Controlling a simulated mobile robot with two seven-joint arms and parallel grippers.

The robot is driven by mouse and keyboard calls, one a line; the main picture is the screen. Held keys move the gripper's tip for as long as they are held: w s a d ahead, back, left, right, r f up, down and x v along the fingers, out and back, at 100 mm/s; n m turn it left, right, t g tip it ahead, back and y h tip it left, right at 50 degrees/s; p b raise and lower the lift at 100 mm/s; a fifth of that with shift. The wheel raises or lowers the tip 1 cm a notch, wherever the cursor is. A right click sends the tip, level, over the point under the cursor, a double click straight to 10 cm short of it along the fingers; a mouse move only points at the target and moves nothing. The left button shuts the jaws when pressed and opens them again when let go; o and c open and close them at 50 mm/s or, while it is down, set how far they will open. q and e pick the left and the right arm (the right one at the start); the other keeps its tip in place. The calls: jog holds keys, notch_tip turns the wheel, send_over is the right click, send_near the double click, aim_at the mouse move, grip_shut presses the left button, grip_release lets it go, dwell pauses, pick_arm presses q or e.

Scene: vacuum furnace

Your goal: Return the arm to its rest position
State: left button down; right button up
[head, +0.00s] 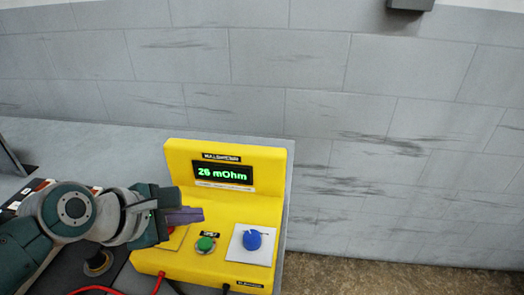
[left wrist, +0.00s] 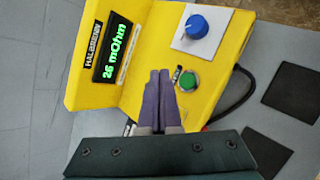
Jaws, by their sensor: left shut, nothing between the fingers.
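My left arm (head: 72,208) comes in from the left in the head view. Its gripper (head: 200,215) has purple fingers and is shut and empty. It is in front of the left part of the yellow meter's panel, to the left of the green button (head: 205,244). In the left wrist view the closed fingers (left wrist: 158,78) point at the yellow meter, beside the green button (left wrist: 188,81). I cannot tell whether the fingertips touch the meter. My right gripper is in neither view.
The yellow meter (head: 270,210) stands on a grey table (head: 130,150) and its display (head: 223,175) reads 26 mOhm. A blue knob (head: 252,240) sits on its right side. Red (head: 158,284) and black leads leave its front. A grey tiled wall (head: 400,130) stands behind.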

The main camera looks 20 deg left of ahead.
pick_arm(q)
jog(key=s+d+r+m+g+y, duration=0.1)
jog(key=s+d+r+m+g, duration=0.25)
jog(key=s+m, duration=0.8)
jog(key=s+d+r+m+g+y, duration=0.1)
jog(key=s+d+r+m+g, duration=0.15)
jog(key=s+r+m, duration=0.85)
notch_tip(320, 180, up, 25)
jog(key=w+m+p, duration=0.2)
jog(key=m+p, duration=0.2)
jog(key=p, duration=2.7)
jog(key=shift+w+d+r+t+p, duration=0.15)
jog(key=shift+w+d+t+p, duration=0.15)
jog(key=shift+w+d, duration=0.05)
